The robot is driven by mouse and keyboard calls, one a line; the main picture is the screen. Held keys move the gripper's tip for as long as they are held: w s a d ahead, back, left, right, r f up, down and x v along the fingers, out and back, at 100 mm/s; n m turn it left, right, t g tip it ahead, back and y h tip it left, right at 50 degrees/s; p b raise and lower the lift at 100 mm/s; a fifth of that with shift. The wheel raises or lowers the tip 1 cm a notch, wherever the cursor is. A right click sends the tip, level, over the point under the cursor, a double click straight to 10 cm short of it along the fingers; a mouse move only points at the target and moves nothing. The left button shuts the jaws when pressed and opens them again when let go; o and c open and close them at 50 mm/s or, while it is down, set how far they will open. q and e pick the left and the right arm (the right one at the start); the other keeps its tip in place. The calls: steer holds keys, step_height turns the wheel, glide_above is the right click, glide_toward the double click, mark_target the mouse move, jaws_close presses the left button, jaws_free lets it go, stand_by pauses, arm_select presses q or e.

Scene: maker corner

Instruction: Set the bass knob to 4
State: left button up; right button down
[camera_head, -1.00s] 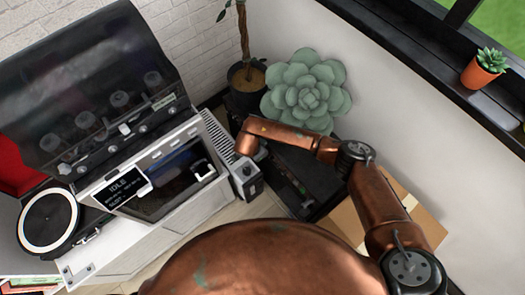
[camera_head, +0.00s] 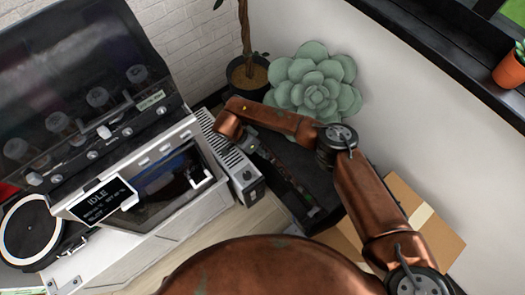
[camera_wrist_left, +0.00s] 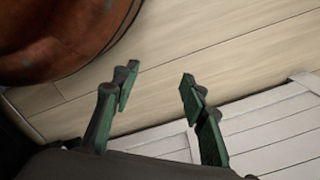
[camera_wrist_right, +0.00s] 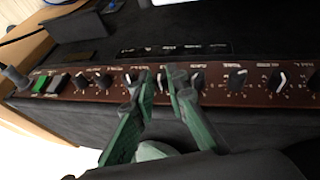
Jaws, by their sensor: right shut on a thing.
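In the right wrist view, a black amplifier (camera_wrist_right: 60,118) has a dark red front strip (camera_wrist_right: 112,97) with a row of black knobs. My right gripper (camera_wrist_right: 159,76) is shut on one small knob (camera_wrist_right: 160,82) near the strip's middle; its fingertips mostly hide the knob and its pointer. The labels are too blurred to tell which knob is the bass. In the head view, the amplifier (camera_head: 318,178) stands below the big succulent, and my right arm hides part of it. My left gripper (camera_wrist_left: 155,88) is open and empty above the wooden floor.
More knobs stand close on both sides, such as one to the right (camera_wrist_right: 237,80). A green switch (camera_wrist_right: 40,84) is at the strip's left end. A grey machine (camera_head: 240,165), a succulent (camera_head: 316,88) and a cardboard box (camera_head: 432,222) surround the amplifier.

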arm_select(q)
steer(key=shift+w+d+r, duration=0.15)
steer(key=shift+w+r, duration=0.05)
steer(key=shift+r, duration=0.3)
steer(key=shift+w+d+r, duration=0.15)
steer(key=shift+w+r, duration=0.05)
steer(key=shift+r, duration=0.25)
arm_select(e)
steer(key=c, duration=2.2)
jaws_free()
step_height(320, 180, up, 10)
steer(key=shift+f, duration=0.1)
